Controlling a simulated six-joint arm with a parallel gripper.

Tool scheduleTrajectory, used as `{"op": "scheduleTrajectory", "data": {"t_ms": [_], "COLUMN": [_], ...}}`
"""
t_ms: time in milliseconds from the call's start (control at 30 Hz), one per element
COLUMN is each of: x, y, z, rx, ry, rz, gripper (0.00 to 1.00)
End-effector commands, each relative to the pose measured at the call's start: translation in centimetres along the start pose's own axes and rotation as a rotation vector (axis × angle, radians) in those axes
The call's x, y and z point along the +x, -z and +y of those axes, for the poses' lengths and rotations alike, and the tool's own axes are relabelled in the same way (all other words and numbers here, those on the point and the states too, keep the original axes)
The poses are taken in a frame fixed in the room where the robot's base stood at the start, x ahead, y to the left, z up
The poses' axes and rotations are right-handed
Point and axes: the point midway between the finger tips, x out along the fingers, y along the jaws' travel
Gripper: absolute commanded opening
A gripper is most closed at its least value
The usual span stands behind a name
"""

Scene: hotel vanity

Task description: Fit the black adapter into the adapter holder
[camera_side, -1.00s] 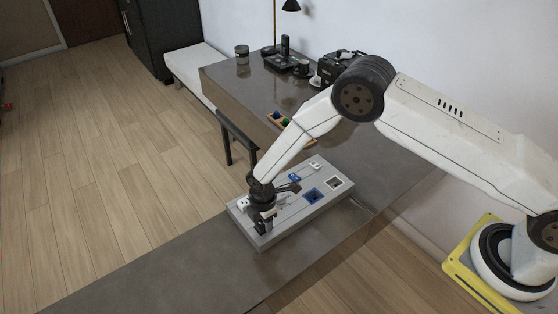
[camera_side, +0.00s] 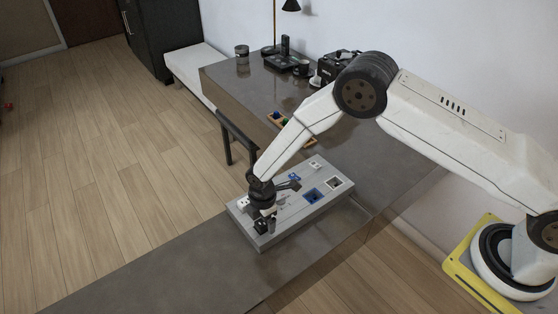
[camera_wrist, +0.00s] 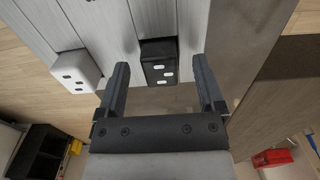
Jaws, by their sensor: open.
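The black adapter (camera_wrist: 158,70) has white slots on its face and sits at the edge of the grey board. In the wrist view it lies between my two fingers with a gap on each side. It also shows in the side view (camera_side: 262,227), just below my gripper (camera_side: 265,213). My gripper (camera_wrist: 160,62) is open and empty. The grey board (camera_side: 285,222) carries a blue-rimmed square recess (camera_side: 313,195) and a white-rimmed one (camera_side: 333,183). I cannot tell how deeply the black adapter is seated in its place.
A white adapter (camera_wrist: 76,72) sits beside the black one on the board. A blue piece (camera_side: 294,178) and a white piece (camera_side: 315,164) stand at the board's far side. A chair (camera_side: 237,135) is against the counter. The counter (camera_side: 150,268) in front is clear.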

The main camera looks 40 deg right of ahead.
Motion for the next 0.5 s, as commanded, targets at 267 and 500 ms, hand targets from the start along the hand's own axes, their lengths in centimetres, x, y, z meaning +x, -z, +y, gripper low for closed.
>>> {"op": "scheduleTrajectory", "data": {"t_ms": [267, 500], "x": [-2.9, -5.5], "y": [0.0, 0.0], "z": [0.1, 0.1], "rx": [0.0, 0.0], "ry": [-0.002, -0.002], "rz": [0.001, 0.001], "gripper": [0.87, 0.87]}}
